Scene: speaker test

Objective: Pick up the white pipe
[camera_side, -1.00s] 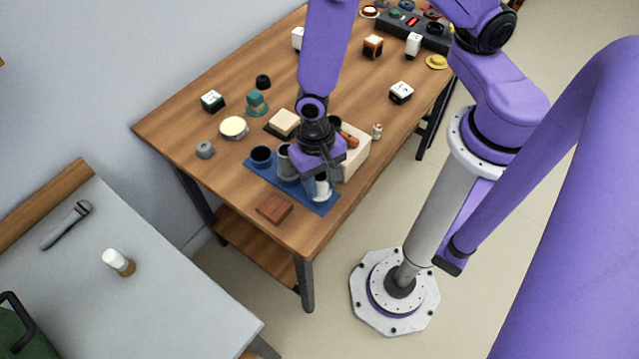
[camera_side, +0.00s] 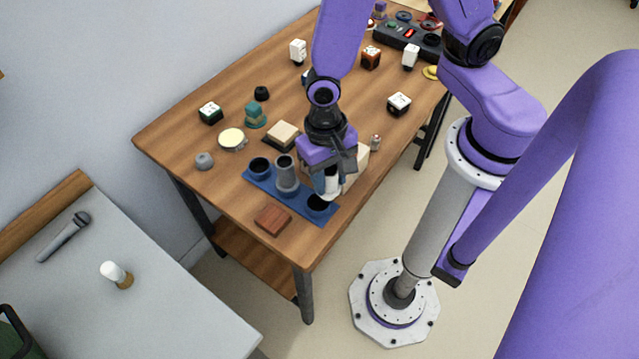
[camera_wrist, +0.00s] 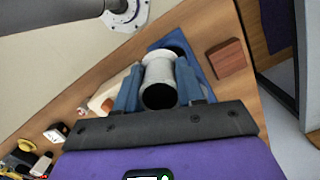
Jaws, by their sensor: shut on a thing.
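The white pipe (camera_side: 329,187) is between the fingers of my gripper (camera_side: 333,180), raised above the front-right end of the blue holder (camera_side: 296,205). In the wrist view the white pipe (camera_wrist: 158,70) is pale, with a dark round opening toward the camera. The blue fingers of my gripper (camera_wrist: 158,88) are shut on its two sides. The dark socket (camera_side: 318,203) below the pipe is partly visible. A grey pipe (camera_side: 286,173) stands in the holder's middle, and a dark cup (camera_side: 260,167) sits at its left end.
A reddish-brown block (camera_side: 272,219) lies in front of the holder, also in the wrist view (camera_wrist: 227,58). A cream box (camera_side: 357,165) is close behind my gripper. A cream block on a dark base (camera_side: 282,135) and small cubes stand farther back on the wooden table.

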